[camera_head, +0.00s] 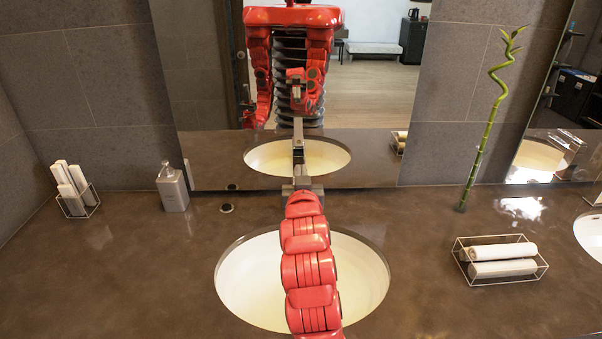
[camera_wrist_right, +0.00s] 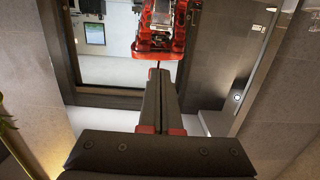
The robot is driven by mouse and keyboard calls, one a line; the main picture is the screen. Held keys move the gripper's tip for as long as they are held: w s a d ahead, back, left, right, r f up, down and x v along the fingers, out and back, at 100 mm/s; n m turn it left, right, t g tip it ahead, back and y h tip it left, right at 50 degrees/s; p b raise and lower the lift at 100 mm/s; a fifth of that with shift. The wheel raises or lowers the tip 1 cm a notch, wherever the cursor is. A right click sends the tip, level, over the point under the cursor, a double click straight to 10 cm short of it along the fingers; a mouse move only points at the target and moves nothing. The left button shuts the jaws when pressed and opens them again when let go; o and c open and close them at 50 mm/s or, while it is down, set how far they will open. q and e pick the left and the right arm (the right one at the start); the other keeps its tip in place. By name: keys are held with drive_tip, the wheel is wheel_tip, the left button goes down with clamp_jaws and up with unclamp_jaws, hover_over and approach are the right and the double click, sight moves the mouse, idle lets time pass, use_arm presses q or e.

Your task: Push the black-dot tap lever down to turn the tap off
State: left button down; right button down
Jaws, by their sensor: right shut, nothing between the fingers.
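My right gripper (camera_head: 298,143) reaches over the sink from the near side, its shut, empty fingers upright in front of the mirror. In the right wrist view its fingers (camera_wrist_right: 155,85) lie together and point at the mirror. A small round dark fitting with a pale rim (camera_head: 226,208) sits on the counter to the left of the gripper, apart from it. I cannot tell whether it belongs to the tap. No tap spout or lever shows clearly; my right arm and gripper cover the middle of the sink's back edge. My left gripper is not directly in view.
The white sink (camera_head: 240,285) is set in the brown counter (camera_head: 130,275). A soap bottle (camera_head: 172,190) and a wire holder (camera_head: 78,203) stand left. A bamboo stem (camera_head: 482,150) and a towel basket (camera_head: 510,280) are right. The mirror (camera_head: 375,165) is close behind the gripper.

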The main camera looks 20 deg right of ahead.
drive_tip(key=p+x, duration=0.2)
drive_tip(key=x, duration=0.6)
drive_tip(key=shift+r, duration=0.2)
drive_tip(key=f+p, duration=0.1)
drive_tip(key=s+f, duration=0.1)
drive_tip(key=f, duration=0.1)
drive_tip(key=shift+a+p, duration=0.1)
drive_tip(key=shift+p, duration=0.25)
drive_tip(key=shift+s+f, duration=0.2)
drive_tip(key=shift+f, duration=0.3)
